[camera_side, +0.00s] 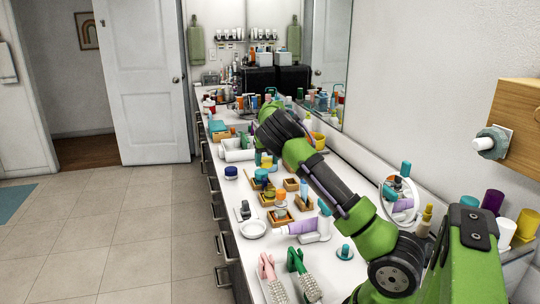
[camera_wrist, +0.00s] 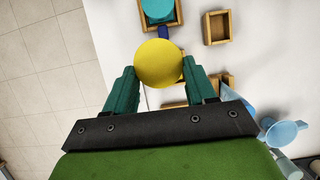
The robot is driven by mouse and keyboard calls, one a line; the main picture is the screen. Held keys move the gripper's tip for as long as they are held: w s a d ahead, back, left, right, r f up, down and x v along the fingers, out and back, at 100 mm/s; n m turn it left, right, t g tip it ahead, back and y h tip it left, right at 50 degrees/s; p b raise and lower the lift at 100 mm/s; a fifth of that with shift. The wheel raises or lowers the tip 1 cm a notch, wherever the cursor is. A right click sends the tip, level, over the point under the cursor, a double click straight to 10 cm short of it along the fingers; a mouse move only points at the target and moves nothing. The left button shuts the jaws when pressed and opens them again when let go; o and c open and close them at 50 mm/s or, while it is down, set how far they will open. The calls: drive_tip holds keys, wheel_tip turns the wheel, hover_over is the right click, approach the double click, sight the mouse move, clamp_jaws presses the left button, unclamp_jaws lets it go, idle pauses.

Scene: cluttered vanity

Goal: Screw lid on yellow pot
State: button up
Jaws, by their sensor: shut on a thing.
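My gripper (camera_wrist: 158,72) has teal fingers, shut on a round, smooth yellow piece (camera_wrist: 158,60) in the wrist view. The piece is seen from above, and I cannot tell whether it is the lid alone or the lid on the pot. What lies beneath it is hidden. In the side view my gripper hangs over the counter, with a small patch of yellow (camera_side: 266,163) near its tip; the fingers are hard to make out there. A teal round piece (camera_wrist: 157,8) sits in a wooden tray above the yellow piece in the wrist view, beside a dark blue part (camera_wrist: 163,32).
An empty wooden tray (camera_wrist: 217,28) lies to the right in the wrist view. Light blue items (camera_wrist: 280,131) lie lower right. In the side view, an orange-topped jar (camera_side: 281,200), a purple tube (camera_side: 300,226) and a white dish (camera_side: 252,229) stand nearer. The far counter is crowded.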

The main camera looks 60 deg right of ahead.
drive_tip(key=shift+s+a+f, duration=0.3)
drive_tip(key=shift+s+a, duration=0.05)
drive_tip(key=shift+s, duration=0.3)
drive_tip(key=shift+s+a+f, duration=0.3)
drive_tip(key=shift+s+a, duration=0.05)
drive_tip(key=shift+s, duration=0.25)
drive_tip(key=shift+f, duration=2.8)
drive_tip(key=shift+f, duration=1.15)
drive_tip(key=o, duration=0.5)
drive_tip(key=c, duration=0.4)
drive_tip(key=shift+c, duration=0.2)
drive_tip(key=shift+f, duration=0.1)
